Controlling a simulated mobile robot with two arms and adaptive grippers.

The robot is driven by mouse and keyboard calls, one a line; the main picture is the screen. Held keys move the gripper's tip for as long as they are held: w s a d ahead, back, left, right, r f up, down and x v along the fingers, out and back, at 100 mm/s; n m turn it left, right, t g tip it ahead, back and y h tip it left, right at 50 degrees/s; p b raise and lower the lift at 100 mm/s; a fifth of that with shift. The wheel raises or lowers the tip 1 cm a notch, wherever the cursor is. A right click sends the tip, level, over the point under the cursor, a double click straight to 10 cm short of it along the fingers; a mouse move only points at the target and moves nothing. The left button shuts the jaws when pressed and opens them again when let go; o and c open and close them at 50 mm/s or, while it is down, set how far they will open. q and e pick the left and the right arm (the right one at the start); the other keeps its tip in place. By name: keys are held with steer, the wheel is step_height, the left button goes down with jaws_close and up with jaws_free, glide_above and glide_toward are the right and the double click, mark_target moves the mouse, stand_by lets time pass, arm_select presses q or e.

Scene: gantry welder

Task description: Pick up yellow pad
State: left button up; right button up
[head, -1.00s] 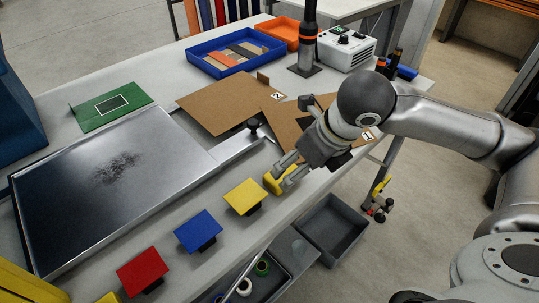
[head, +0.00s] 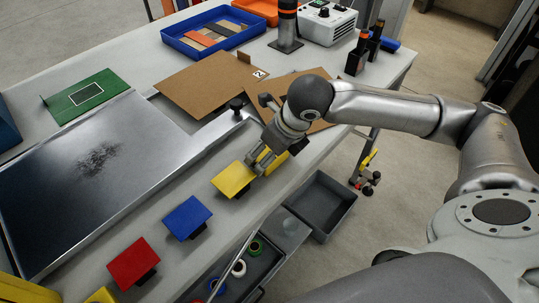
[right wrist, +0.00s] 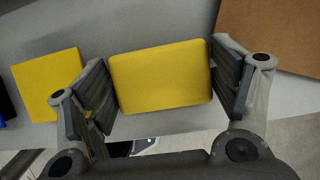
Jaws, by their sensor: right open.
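The yellow pad (right wrist: 160,78) is a rounded yellow block on the grey table top. In the right wrist view it lies between the two fingers of my right gripper (right wrist: 164,88), one finger close beside each end. The jaws are open, and I cannot tell whether either finger touches the pad. In the head view my right gripper (head: 262,161) is low over the table's front edge, and the pad (head: 266,158) is partly hidden by the fingers. My left gripper is not in view.
A tilted yellow plate (head: 233,178) stands just left of the pad, with blue (head: 187,217) and red (head: 133,262) plates further along. A brown board (head: 205,85) and a metal sheet (head: 80,175) lie behind. A grey bin (head: 320,205) is below the table edge.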

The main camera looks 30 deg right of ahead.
steer(key=shift+w+f, duration=0.1)
steer(key=shift+f, duration=0.1)
steer(key=c, duration=0.5)
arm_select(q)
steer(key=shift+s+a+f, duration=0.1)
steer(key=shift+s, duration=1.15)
